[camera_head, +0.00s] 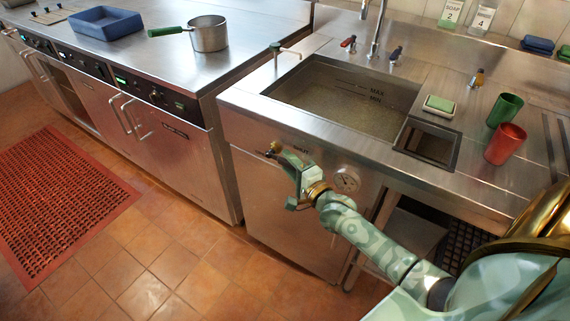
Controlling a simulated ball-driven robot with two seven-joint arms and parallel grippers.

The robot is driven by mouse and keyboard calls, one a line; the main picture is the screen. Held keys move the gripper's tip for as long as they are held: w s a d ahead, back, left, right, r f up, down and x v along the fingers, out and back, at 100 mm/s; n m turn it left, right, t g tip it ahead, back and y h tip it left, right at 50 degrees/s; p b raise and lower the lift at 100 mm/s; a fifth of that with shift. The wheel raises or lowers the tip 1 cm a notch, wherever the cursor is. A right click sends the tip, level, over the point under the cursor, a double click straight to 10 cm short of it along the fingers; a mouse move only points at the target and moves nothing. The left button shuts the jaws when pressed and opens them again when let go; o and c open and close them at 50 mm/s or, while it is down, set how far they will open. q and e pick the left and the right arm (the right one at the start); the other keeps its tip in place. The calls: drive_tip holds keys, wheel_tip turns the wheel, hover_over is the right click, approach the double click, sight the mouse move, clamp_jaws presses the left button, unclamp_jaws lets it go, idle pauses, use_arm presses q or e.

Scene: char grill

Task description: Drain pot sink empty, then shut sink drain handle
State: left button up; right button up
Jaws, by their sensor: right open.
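The pot sink (345,112) is a rectangular steel basin with murky, speckled water in it. MAX and MIN marks show on its back wall above the water surface. The sink drain handle (274,149) appears to be the small brass-coloured fitting on the front panel below the sink. My right gripper (287,160) is open in front of this panel, with its fingers right at the fitting. I cannot tell whether they touch it. The gripper partly hides the panel and the lettering beside it. My left gripper is out of view.
A round gauge (346,180) is on the front panel. A small side basin (428,142), a sponge (439,105), a green cup (504,109) and a red cup (505,145) are at the right. A pot (209,36) stands on the left counter. A red mat (62,195) lies on the floor.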

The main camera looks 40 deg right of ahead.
drive_tip(key=shift+w, duration=0.85)
